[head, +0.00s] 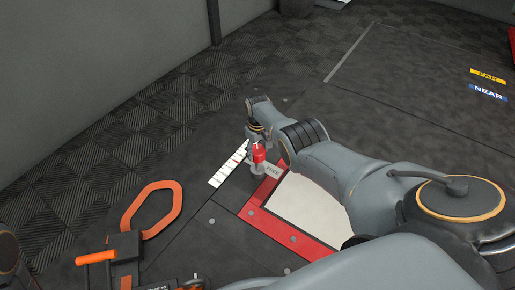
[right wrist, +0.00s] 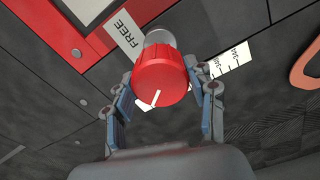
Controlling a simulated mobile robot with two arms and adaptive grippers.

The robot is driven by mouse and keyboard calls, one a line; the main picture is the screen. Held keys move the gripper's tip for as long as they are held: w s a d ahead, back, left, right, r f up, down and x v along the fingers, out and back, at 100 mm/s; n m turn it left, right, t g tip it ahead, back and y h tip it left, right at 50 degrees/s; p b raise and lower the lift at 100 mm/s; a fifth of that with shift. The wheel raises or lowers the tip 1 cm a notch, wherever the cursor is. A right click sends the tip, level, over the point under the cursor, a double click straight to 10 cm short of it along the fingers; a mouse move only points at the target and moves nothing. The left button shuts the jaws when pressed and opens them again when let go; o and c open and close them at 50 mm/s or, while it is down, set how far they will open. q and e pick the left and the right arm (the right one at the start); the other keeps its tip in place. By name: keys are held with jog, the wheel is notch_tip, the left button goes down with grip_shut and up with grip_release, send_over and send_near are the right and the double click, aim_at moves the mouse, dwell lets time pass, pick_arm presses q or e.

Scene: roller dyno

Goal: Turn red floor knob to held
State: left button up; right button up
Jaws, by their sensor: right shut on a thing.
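The red floor knob (head: 259,153) stands on a short grey post beside the red-framed white plate in the head view. In the right wrist view the knob (right wrist: 160,75) is large and central, with a white pointer line on its face. A white label reading FREE (right wrist: 130,35) lies beside its base. My right gripper (head: 257,140) reaches down to the knob, and its two fingers (right wrist: 163,98) are shut on the knob's sides. My left gripper is not clearly seen; only a bit of dark arm shows at the left edge of the head view.
A white graduated strip (head: 228,166) lies left of the knob. An orange loop handle (head: 152,208) and an orange-topped device (head: 97,257) are at lower left. The red-framed white plate (head: 312,208) lies to the right.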

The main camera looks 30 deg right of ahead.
jog(key=shift+s+a+f+n, duration=0.2)
jog(key=shift+s+n, duration=0.2)
jog(key=shift+n, duration=0.2)
jog(key=o, duration=1.2)
jog(key=shift+c, duration=0.2)
jog(key=shift+w+r, duration=0.15)
jog(key=shift+w+d, duration=0.1)
jog(key=shift+w+r, duration=0.1)
jog(key=shift+r, duration=0.5)
notch_tip(320, 180, up, 11)
jog(key=shift+s, duration=0.2)
